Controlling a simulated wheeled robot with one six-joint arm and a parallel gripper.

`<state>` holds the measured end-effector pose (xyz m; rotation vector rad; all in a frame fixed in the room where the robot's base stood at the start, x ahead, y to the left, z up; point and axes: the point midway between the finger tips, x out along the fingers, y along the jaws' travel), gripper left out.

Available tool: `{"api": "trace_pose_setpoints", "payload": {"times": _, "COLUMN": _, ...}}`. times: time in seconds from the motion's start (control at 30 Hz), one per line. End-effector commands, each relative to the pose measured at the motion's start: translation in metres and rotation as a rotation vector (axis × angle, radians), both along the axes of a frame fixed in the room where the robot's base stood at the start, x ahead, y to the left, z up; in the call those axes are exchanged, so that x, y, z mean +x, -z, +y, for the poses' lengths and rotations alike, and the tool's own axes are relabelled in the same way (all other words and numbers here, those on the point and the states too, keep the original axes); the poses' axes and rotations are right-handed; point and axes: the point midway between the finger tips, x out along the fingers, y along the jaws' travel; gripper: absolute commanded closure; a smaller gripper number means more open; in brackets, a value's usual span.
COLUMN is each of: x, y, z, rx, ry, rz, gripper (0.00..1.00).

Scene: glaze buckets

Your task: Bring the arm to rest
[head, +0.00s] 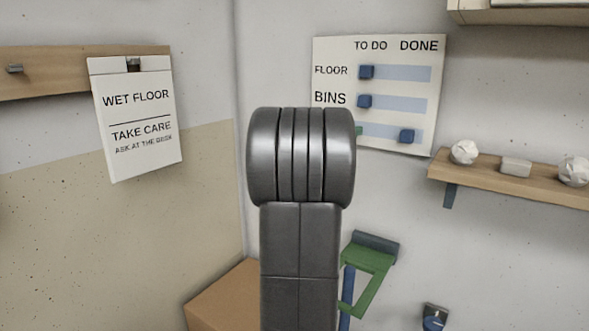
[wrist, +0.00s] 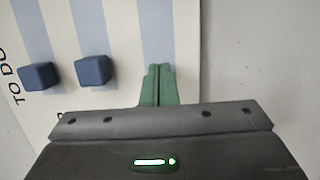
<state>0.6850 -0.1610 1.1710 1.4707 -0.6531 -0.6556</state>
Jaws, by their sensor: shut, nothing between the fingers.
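My arm rises in the middle of the head view and hides most of my gripper. A small green piece (head: 359,132), which looks like a fingertip, shows beside the arm at the left end of the board's third row. In the wrist view my gripper (wrist: 158,72) has its two green fingers together, with nothing between them. They point at the lower lane area of the white board (wrist: 130,30). I cannot tell whether they touch it.
The wall board (head: 436,75) has blue sliders: two (head: 366,72) (head: 364,101) under TO DO, one (head: 407,136) under DONE. A shelf (head: 510,185) with crumpled balls is at right. A wet-floor sign (head: 137,115) hangs left. A green bracket (head: 368,259) is below.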

Motion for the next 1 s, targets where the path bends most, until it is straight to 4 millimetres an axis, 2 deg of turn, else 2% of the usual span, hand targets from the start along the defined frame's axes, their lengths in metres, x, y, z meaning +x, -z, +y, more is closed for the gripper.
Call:
{"api": "trace_pose_setpoints", "payload": {"times": 0.47, "x": -0.004, "y": 0.002, "z": -0.006, "rx": 0.001, "ry": 0.001, "rz": -0.002, "gripper": 1.0}}
{"api": "trace_pose_setpoints", "payload": {"times": 0.83, "x": -0.03, "y": 0.005, "z": -0.044, "rx": 0.0, "ry": 0.003, "rz": -0.003, "gripper": 1.0}}
{"api": "trace_pose_setpoints", "payload": {"times": 1.0, "x": -0.039, "y": 0.005, "z": -0.054, "rx": 0.001, "ry": 0.003, "rz": -0.001, "gripper": 1.0}}
